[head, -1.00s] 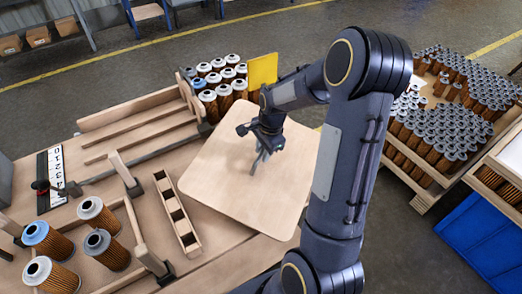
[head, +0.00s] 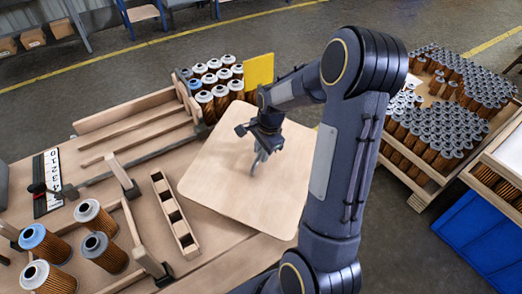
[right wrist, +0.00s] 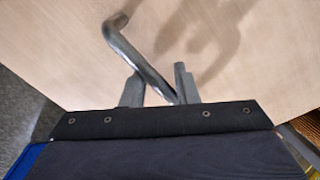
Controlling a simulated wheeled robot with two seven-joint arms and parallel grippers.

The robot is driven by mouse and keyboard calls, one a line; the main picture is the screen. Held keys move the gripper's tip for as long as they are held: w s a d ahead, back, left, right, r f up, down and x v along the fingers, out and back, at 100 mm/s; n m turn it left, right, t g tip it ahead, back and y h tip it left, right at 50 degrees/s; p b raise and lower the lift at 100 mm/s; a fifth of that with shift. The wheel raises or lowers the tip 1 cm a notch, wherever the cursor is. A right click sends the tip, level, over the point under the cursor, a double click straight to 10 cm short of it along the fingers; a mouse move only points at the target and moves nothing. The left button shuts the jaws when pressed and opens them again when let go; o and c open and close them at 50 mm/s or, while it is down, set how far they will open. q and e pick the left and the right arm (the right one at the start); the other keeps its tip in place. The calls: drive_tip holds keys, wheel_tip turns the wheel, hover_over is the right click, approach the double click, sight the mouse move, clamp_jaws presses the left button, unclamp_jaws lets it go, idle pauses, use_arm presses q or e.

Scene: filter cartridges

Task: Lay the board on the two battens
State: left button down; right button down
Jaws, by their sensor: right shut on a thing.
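The board (head: 235,185) is a pale, flat wooden panel with rounded corners, in the middle of the head view. It also fills most of the right wrist view (right wrist: 230,45). My right gripper (head: 262,155) is over its middle, shut on a bent metal handle (right wrist: 138,55) that stands up from the board. I cannot tell whether the board touches what is under it. Two thin wooden battens (head: 138,133) (head: 124,153) lie side by side at the back left of the bench, left of the board. My left gripper is not in view.
A narrow wooden block with square holes (head: 175,215) lies just left of the board. Filter cartridges (head: 215,85) and a yellow panel (head: 260,70) stand behind it. A crate with several cartridges (head: 95,215) is at front left. A pallet of cartridges (head: 440,120) stands right.

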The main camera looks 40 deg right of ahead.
drive_tip(key=shift+w+d+r, duration=0.1)
drive_tip(key=shift+d, duration=0.5)
drive_tip(key=c, duration=1.6)
unclamp_jaws()
drive_tip(key=o, duration=0.5)
drive_tip(key=shift+d+f, duration=0.15)
drive_tip(key=shift+f, duration=0.05)
drive_tip(key=shift+o, duration=0.3)
drive_tip(key=shift+a, duration=0.25)
wheel_tip(320, 180, up, 8)
drive_tip(key=s, duration=0.1)
drive_tip(key=shift+d, duration=0.3)
drive_tip(key=shift+s+f, duration=0.1)
